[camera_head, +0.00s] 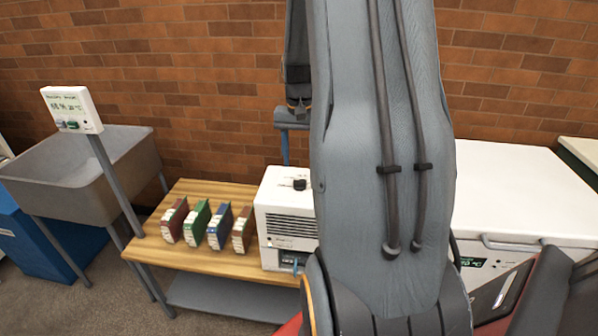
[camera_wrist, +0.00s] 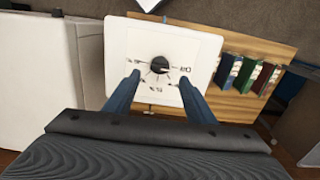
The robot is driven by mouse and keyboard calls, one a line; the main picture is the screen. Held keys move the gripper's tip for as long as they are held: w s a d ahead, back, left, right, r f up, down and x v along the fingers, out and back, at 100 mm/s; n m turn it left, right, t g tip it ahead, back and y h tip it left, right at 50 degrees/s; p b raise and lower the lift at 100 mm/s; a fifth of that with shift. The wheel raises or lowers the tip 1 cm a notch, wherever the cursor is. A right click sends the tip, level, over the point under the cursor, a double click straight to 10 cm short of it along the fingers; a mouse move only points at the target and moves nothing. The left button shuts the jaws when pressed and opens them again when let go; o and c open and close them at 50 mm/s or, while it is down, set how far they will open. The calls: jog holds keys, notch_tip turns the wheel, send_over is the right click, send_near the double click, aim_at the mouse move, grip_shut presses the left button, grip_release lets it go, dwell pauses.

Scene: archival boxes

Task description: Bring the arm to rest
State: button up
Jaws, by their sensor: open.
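My arm stands large in the middle of the head view and hides part of the bench and the white machine. My gripper (camera_wrist: 160,82) shows in the wrist view with its two blue fingers apart and nothing between them. It hangs over the top of a white box-shaped machine with a black dial (camera_wrist: 160,65), and I cannot tell how far above. The same machine (camera_head: 285,215) stands on the wooden bench in the head view. In the head view the fingers are mostly hidden behind my arm.
Several archival boxes (camera_head: 197,224) stand in a row on the wooden bench (camera_head: 205,262). A grey sink (camera_head: 85,175) and a display on a post (camera_head: 72,109) are at the left. A white chest with a handle (camera_head: 520,190) is at the right. A brick wall closes the back.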

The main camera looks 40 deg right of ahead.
jog(key=shift+r, duration=0.85)
jog(key=s+a+f+n, duration=0.1)
jog(key=s+a+n, duration=0.2)
jog(key=a, duration=0.6)
jog(key=s+a+f+n+t+b, duration=0.1)
jog(key=s+a+n, duration=0.2)
jog(key=a, duration=0.7)
jog(key=s+a+f+n+b, duration=0.1)
jog(key=s+a+n, duration=0.2)
jog(key=a, duration=0.7)
jog(key=shift+s+n, duration=0.2)
jog(key=shift+n, duration=0.2)
